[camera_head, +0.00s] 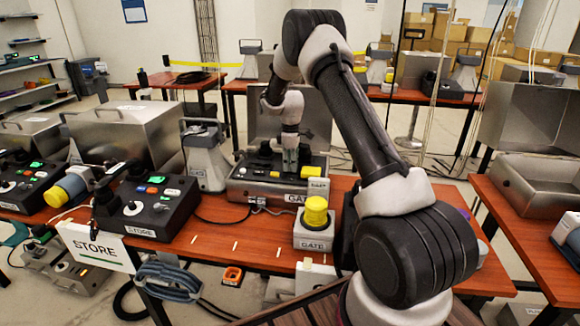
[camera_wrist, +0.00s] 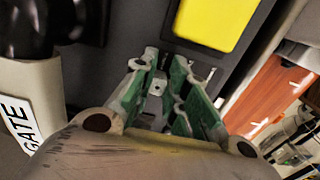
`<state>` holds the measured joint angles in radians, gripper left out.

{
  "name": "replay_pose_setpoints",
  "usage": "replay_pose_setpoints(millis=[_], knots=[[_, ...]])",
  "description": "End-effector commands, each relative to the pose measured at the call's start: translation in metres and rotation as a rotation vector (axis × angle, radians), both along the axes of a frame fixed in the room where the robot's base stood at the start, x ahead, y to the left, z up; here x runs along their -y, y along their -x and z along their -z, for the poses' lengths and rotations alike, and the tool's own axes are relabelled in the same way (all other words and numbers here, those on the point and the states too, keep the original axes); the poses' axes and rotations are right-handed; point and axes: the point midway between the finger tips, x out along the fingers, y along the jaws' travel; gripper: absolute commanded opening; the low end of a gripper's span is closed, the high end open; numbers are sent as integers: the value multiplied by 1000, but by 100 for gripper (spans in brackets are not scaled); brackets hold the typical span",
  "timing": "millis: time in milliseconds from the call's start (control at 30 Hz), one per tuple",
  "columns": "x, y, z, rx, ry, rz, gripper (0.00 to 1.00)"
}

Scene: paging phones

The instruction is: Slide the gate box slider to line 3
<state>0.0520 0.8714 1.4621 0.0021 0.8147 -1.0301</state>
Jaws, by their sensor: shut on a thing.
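The gate box (camera_head: 240,185) is a metal box with a dark top panel and an open lid, at the middle of the wooden table.
A yellow-capped GATE unit (camera_head: 315,215) stands in front of the box. The STORE box (camera_head: 150,212) and a grey phone-like device (camera_head: 205,160) stand to the left.

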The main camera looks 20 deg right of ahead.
Motion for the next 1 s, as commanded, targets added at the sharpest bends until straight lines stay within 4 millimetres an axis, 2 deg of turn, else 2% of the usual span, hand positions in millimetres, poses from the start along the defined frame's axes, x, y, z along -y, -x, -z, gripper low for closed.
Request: replay_pose_setpoints(millis=[167, 200, 300, 667, 767, 1000], knots=[[2, -4, -2, 12, 3, 0, 0], [2, -4, -2, 13, 4, 0, 23], [2, -4, -2, 12, 3, 0, 38], [1, -3, -6, 9, 3, 0, 38], [1, -3, -18, 11, 2, 0, 38], [2, -3, -71, 12, 2, 0, 38]])
